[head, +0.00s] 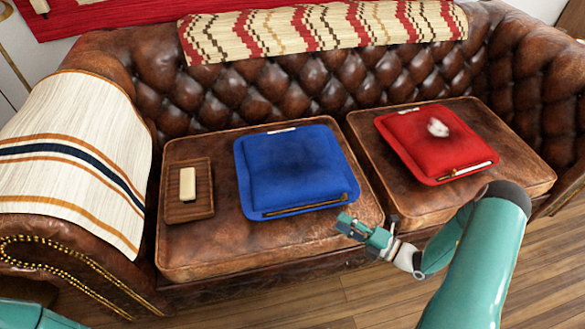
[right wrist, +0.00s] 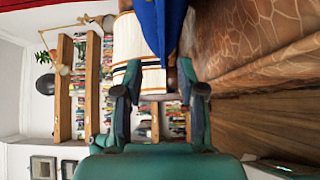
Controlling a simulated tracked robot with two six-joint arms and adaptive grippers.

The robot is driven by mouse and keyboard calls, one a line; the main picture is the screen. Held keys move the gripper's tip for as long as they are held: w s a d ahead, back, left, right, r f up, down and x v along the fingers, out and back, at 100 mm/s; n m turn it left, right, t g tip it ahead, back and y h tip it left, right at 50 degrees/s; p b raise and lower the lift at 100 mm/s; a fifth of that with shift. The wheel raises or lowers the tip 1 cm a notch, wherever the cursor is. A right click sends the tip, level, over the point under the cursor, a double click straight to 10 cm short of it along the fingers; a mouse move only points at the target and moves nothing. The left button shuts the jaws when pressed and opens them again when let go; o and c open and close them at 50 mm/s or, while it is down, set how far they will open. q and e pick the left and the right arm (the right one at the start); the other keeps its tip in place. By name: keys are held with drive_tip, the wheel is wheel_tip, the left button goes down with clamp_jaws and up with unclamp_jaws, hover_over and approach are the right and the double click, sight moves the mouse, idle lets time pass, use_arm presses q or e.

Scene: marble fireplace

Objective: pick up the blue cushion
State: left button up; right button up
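The blue cushion (head: 296,165) lies flat on the left seat of the brown leather sofa, with a zip along its front edge. My right gripper (head: 346,224) is just off the cushion's front right corner, over the front edge of the seat. In the right wrist view its two fingers (right wrist: 160,92) are apart with nothing held. There the blue cushion (right wrist: 163,22) shows ahead, in line with the gap between the fingers; I cannot tell if they touch it. My left gripper is not in view.
A wooden tray (head: 203,204) with a cream block (head: 187,183) lies left of the cushion. A red cushion (head: 433,142) with a white mark lies on the right seat. A striped throw (head: 72,150) covers the left armrest. Wooden floor (head: 380,300) lies clear in front.

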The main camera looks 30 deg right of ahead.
sight(314, 208)
drive_tip(key=x, duration=0.4)
drive_tip(key=shift+w+a, duration=0.2)
drive_tip(key=shift+a, duration=0.05)
drive_tip(key=shift+f+b+x, duration=0.1)
drive_tip(key=shift+b+x, duration=0.25)
drive_tip(key=shift+x, duration=1)
drive_tip(key=shift+f+b+x, duration=0.15)
drive_tip(key=shift+b+x, duration=0.15)
drive_tip(key=shift+x, duration=1)
drive_tip(key=shift+a, duration=0.15)
drive_tip(key=shift+c, duration=0.2)
drive_tip(key=shift+s, duration=0.1)
clamp_jaws()
